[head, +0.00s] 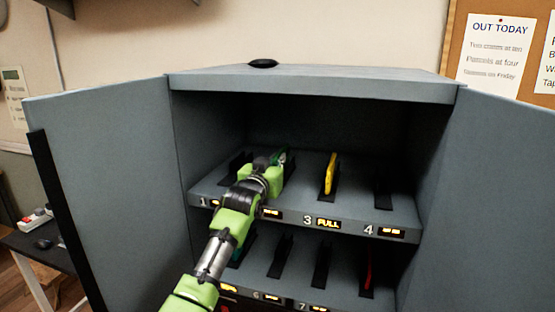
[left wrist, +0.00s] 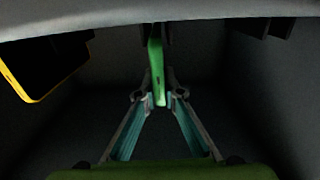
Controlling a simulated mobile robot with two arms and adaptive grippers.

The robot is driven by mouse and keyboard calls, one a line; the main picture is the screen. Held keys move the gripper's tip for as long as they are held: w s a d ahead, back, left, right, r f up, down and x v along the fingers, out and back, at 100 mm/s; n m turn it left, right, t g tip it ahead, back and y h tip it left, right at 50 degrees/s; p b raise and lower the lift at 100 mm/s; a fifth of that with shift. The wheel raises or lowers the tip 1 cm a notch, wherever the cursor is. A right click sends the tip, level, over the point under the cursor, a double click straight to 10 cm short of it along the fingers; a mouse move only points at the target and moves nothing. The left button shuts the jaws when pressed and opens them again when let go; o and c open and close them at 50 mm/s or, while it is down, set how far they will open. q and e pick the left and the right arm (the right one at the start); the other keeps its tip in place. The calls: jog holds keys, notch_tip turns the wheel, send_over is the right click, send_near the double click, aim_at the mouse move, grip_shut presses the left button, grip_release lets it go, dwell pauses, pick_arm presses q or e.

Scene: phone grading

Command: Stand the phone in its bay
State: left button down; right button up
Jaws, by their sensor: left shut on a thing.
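A green phone (left wrist: 156,72) is upright, edge-on, between the two fingertips of my left gripper (left wrist: 160,97) in the left wrist view. In the head view the green phone (head: 283,155) shows partly behind the gripper (head: 272,163), at the second bay of the upper shelf. My left gripper is shut on it. The arm and gripper hide most of that bay, so I cannot tell whether the phone touches its slot. My right gripper is not in view.
A yellow phone (head: 330,174) stands in bay 3, labelled FULL; it also shows in the left wrist view (left wrist: 42,85). Bay 4 (head: 382,192) looks empty. A red phone (head: 367,271) stands on the lower shelf. Open cabinet doors (head: 110,180) flank both sides.

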pick_arm(q)
jog(key=shift+f, duration=0.45)
jog(key=shift+f, duration=0.25)
dwell(0.6)
jog(key=c, duration=2.1)
grip_release()
jog(key=shift+s+f, duration=0.15)
